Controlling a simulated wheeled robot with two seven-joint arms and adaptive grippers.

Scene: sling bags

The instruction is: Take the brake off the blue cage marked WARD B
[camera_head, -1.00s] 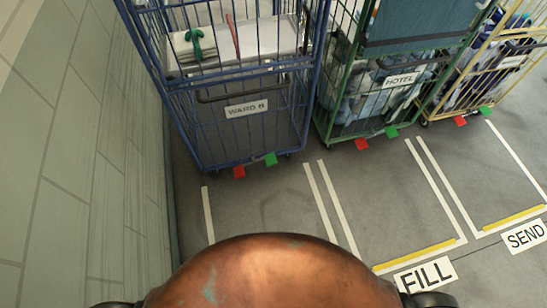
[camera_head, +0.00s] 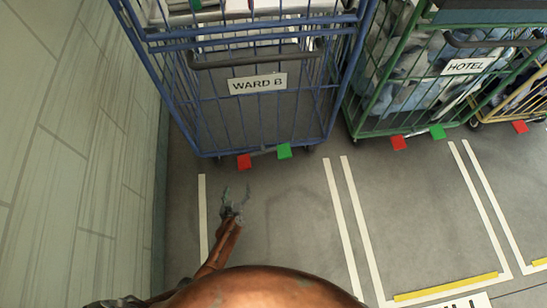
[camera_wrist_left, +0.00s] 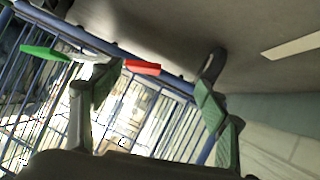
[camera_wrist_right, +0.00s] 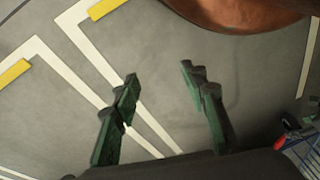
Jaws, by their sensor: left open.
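The blue cage (camera_head: 205,125) with the WARD B sign (camera_head: 258,83) stands upright beside the left wall. At its bottom front edge are a red pedal (camera_head: 244,162) and a green pedal (camera_head: 284,151), joined by a bar. My left gripper (camera_head: 237,190) is open and empty over the floor, just short of the red pedal and apart from it. In the left wrist view the red pedal (camera_wrist_left: 143,66) shows between the open fingers, with the green pedal (camera_wrist_left: 42,53) farther left. My right gripper (camera_wrist_right: 160,78) is open and empty over the floor in the right wrist view.
A green cage marked HOTEL (camera_head: 352,125) stands to the right, with its own red and green pedals. A yellow cage (camera_head: 480,119) stands beyond it. A tiled wall (camera_head: 80,130) closes the left side. The marked floor in front is clear.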

